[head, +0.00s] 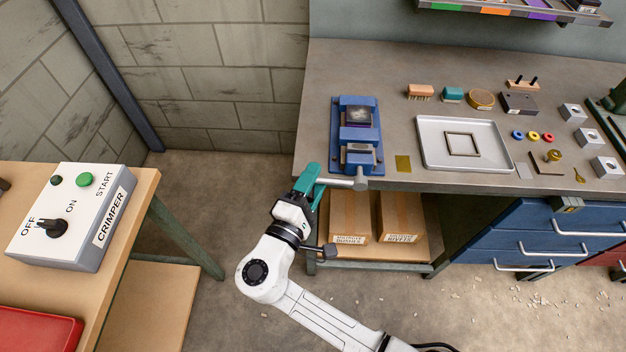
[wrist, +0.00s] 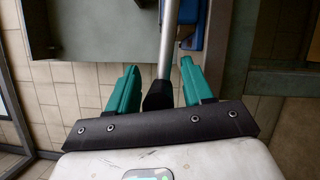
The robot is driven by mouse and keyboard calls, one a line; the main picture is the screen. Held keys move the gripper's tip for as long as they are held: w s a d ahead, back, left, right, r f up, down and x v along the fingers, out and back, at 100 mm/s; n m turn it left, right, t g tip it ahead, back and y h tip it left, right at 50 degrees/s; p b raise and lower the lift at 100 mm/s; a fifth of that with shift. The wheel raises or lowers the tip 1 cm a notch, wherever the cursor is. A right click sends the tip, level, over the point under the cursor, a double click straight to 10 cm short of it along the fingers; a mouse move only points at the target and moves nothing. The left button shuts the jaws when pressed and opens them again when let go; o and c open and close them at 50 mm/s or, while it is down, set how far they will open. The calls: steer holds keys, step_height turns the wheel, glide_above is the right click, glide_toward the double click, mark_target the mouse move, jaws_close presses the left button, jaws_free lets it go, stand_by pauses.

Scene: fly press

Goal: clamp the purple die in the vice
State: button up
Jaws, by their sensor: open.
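The blue vice (head: 359,160) stands at the bench's front left edge, with a greyish block (head: 358,115) at its back part. Its grey handle bar (head: 342,183) sticks out in front. My gripper (head: 313,182) is at the left end of this bar, with teal fingers. In the wrist view the open fingers stand either side of the bar (wrist: 168,45), whose black end (wrist: 158,96) lies between them; a gap shows on both sides.
A grey tray (head: 432,150) with a square frame lies right of the vice, a brass plate (head: 403,163) between them. Several metal blocks, rings and brushes occupy the bench's right. Cartons (head: 350,217) sit below. A crimper box (head: 70,215) stands on the left table.

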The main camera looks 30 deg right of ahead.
steer(key=shift+c, duration=0.4)
jaws_close()
steer(key=shift+b, duration=0.3)
steer(key=shift+r, duration=0.2)
steer(key=shift+r+m, duration=0.1)
steer(key=shift+m, duration=0.2)
